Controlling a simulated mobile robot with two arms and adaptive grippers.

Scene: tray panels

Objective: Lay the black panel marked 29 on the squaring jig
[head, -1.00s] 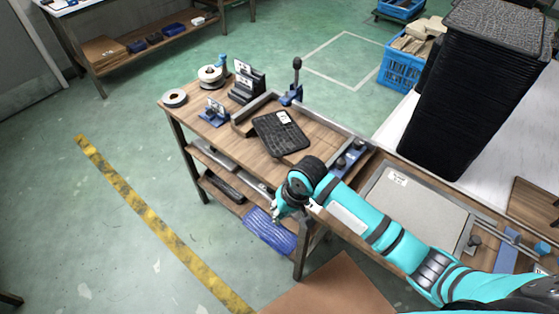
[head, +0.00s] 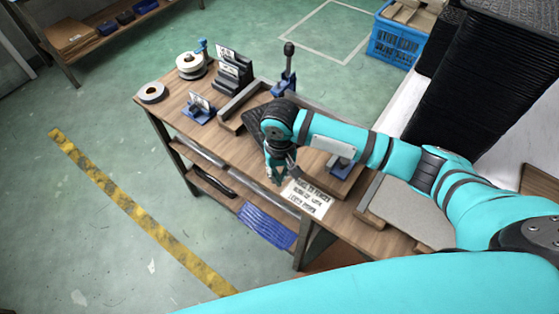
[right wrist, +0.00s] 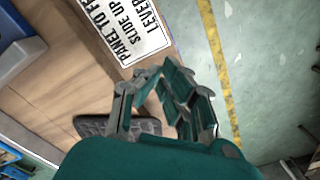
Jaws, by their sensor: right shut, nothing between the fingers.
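The black panel (head: 254,120) lies on the wooden squaring jig (head: 230,122), beside the jig's grey fence. My right wrist covers much of it, and its number cannot be read. In the right wrist view a dark edge of the panel (right wrist: 92,126) shows behind my fingers. My right gripper (head: 275,174) is shut and empty, pointing down above the table's front edge, nearer the viewer than the panel and apart from it. In the right wrist view the gripper's fingers (right wrist: 172,78) are close together. A blue clamp with a dark upright lever (head: 287,78) stands at the jig's back. My left gripper is out of view.
A printed instruction card (head: 308,197) lies at the front edge. Tape rolls (head: 191,66), a small blue holder (head: 199,107) and a dark rack (head: 231,75) stand left. A tall stack of black panels (head: 485,85) stands right. The floor left of the table is clear.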

